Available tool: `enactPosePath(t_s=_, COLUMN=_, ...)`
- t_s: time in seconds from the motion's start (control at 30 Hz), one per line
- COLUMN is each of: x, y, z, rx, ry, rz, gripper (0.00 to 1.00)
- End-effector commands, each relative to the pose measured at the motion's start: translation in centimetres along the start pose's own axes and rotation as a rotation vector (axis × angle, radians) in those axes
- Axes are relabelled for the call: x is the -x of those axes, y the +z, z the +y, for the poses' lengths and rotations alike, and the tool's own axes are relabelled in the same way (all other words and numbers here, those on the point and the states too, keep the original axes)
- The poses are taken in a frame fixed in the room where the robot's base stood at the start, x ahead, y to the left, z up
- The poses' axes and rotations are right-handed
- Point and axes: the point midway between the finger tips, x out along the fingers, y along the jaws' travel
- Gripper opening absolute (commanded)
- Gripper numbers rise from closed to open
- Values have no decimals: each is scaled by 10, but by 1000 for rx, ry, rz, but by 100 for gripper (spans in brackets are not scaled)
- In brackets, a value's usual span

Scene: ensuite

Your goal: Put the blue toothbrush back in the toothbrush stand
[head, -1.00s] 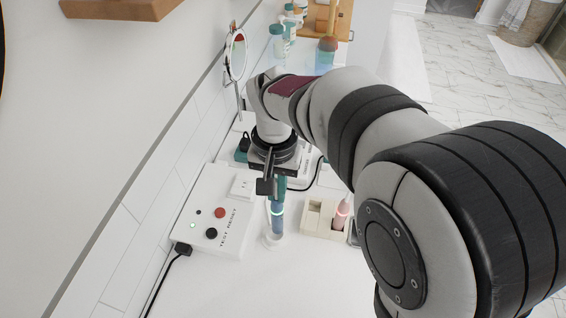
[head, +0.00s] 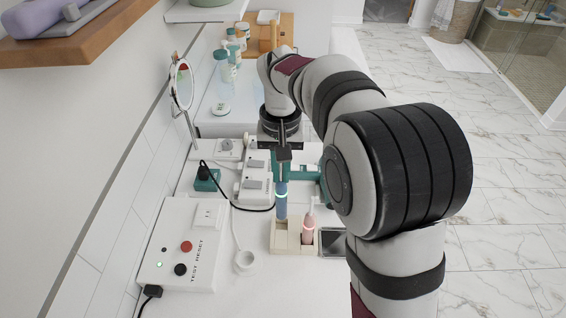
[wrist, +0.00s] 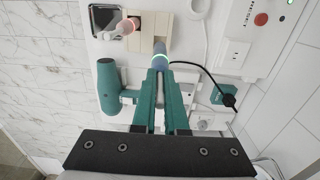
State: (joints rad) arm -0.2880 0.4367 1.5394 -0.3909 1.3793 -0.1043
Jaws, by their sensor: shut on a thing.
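The blue toothbrush (head: 282,203) is upright in my gripper (head: 284,168), which is shut on its upper part. Its lower end is at the back of the left half of the beige toothbrush stand (head: 292,249). I cannot tell whether it is just above an opening or slightly inside one. In the wrist view, the teal fingers (wrist: 160,75) close around the toothbrush (wrist: 161,48), whose lit ring glows green, and its end overlaps the edge of the stand (wrist: 168,20). A pink toothbrush (head: 308,230) stands in the stand's right side.
A white round charger (head: 244,262) with a cable sits left of the stand, empty. A white TEST RESET box (head: 182,245) is further left. A teal hair dryer (wrist: 108,85) lies behind the stand. A dark square dish (head: 333,241) is right of it.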

Motion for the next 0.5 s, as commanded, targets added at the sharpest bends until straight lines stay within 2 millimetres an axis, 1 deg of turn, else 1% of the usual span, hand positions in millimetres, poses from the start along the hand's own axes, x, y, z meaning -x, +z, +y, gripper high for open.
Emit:
enactPosePath(t_s=0.03, x=-11, y=1, z=0, rx=0, ry=1, rz=-3, gripper=0)
enactPosePath(t_s=0.13, x=-28, y=1, z=0, rx=0, ry=1, rz=-2, gripper=0)
enactPosePath(t_s=0.2, x=-44, y=1, z=0, rx=0, ry=1, rz=-3, gripper=0)
enactPosePath(t_s=0.3, x=-60, y=1, z=0, rx=-1, ry=1, rz=0, gripper=0)
enactPosePath(t_s=0.37, x=-64, y=1, z=0, rx=-1, ry=0, rz=1, gripper=0)
enactPosePath(t_s=0.5, x=-64, y=0, z=0, rx=-1, ry=0, rz=2, gripper=0)
